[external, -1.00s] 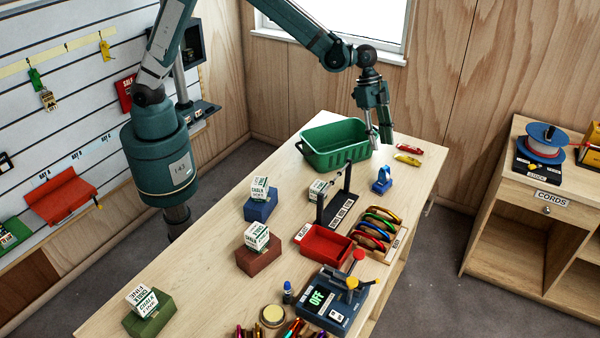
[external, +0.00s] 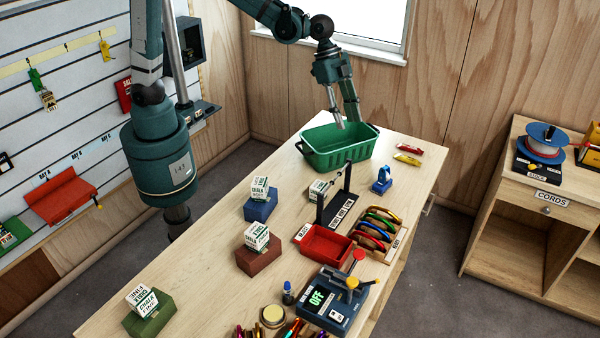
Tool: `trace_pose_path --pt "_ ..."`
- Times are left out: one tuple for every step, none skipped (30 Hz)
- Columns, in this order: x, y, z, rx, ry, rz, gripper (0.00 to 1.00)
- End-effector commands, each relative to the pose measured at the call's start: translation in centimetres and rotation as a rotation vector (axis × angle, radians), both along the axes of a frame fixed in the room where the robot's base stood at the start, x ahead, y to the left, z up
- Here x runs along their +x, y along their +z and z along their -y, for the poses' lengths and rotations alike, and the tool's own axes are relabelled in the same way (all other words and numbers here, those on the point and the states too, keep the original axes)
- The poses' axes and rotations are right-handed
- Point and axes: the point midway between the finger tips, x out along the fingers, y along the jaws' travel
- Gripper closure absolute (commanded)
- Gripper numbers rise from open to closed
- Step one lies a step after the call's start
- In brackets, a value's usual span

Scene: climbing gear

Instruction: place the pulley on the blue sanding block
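A small upright blue piece with a rounded top, which looks like the pulley (external: 381,181), stands on the table right of the green crate. The blue sanding block (external: 260,209) lies on the table near its left edge, with a white and green chalk box (external: 260,189) on top. My gripper (external: 348,123) points down over the green crate (external: 318,158), its fingers apart and nothing visible between them. It is up and left of the pulley and well away from the blue block. The crate's wall hides part of its inside.
A brown block (external: 259,260) and a green block (external: 150,322) also carry chalk boxes. A black post rack (external: 335,209), a red tray (external: 325,242) and a rack of coloured carabiners (external: 376,231) stand mid-table. Red and yellow pieces lie at the far right. The table's left strip has free room.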

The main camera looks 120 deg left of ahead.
Motion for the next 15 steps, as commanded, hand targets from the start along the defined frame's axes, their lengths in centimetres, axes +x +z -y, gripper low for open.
trace_pose_path --pt "-1.0 0.7 0.9 0.001 0.005 0.003 0.67" --pt "-1.5 1.0 1.3 0.002 0.011 0.004 0.67" --pt "-2.2 1.5 1.8 0.003 0.016 0.007 0.67" --pt "-2.6 1.8 2.2 0.004 0.021 0.009 0.67" --pt "-3.1 2.2 2.6 0.003 0.025 0.011 0.67" --pt "-3.7 2.6 3.2 0.003 0.031 0.014 0.67" --pt "-4.3 2.9 3.6 0.004 0.036 0.016 0.67" --pt "-4.8 3.2 3.9 0.003 0.040 0.018 0.67" --pt "-5.5 3.6 4.4 0.004 0.046 0.020 0.67" --pt "-6.0 3.8 4.8 0.004 0.051 0.022 0.67" --pt "-6.5 4.1 5.2 0.005 0.056 0.025 0.67" --pt "-7.2 4.5 5.7 0.006 0.061 0.028 0.67" --pt "-7.7 4.7 6.0 0.005 0.065 0.031 0.67" --pt "-8.3 4.9 6.4 0.005 0.070 0.034 0.67" --pt "-9.0 5.2 6.9 0.004 0.076 0.036 0.67"
